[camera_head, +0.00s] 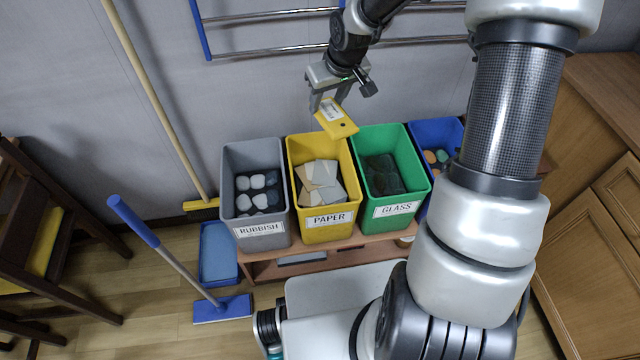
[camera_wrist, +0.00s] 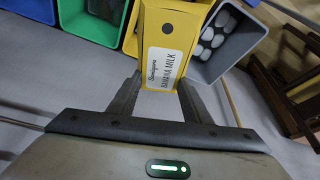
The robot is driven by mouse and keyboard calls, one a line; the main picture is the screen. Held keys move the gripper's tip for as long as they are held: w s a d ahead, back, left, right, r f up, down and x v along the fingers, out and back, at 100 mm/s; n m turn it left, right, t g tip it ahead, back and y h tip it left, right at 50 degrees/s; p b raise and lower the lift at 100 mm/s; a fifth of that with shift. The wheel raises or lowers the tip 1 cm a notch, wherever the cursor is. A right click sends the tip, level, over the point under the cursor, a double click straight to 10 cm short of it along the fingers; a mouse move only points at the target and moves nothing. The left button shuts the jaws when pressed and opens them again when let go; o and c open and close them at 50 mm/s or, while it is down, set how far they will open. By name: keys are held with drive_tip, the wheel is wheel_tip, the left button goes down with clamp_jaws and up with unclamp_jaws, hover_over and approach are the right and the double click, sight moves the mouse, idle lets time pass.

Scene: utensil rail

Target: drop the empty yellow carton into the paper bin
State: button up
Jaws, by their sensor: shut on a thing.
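The yellow carton (camera_head: 337,120) has a white label and hangs in the air above the back part of the paper bin. In the wrist view the carton (camera_wrist: 178,30) fills the space between the fingers, and its label reads "BANANA MILK". My gripper (camera_head: 328,98) is shut on the carton's near end. The yellow paper bin (camera_head: 331,223) carries a "PAPER" label and holds several flat grey and tan pieces. In the wrist view the carton hides most of the paper bin.
A grey rubbish bin (camera_head: 262,235) stands left of the paper bin and a green glass bin (camera_head: 398,203) right of it. A blue bin (camera_head: 428,128) is farther right. A metal rail (camera_head: 270,54) crosses the wall behind. A broom (camera_head: 160,105) leans at the left.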

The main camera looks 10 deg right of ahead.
drive_tip(key=w+f+n+y+b, duration=0.1)
drive_tip(key=w+f+b, duration=0.4)
drive_tip(key=f, duration=1.5)
drive_tip(key=shift+w+a+n, duration=0.35)
drive_tip(key=shift+w+n, duration=0.45)
drive_tip(key=shift+w, duration=0.15)
drive_tip(key=shift+f, duration=0.1)
drive_tip(key=o, duration=1.1)
drive_tip(key=shift+c, duration=0.2)
drive_tip(key=p+v, duration=0.4)
drive_tip(key=v, duration=1.3)
drive_tip(key=shift+w+r+p, duration=0.1)
drive_tip(key=shift+r+p, duration=0.15)
drive_tip(key=shift+p, duration=0.1)
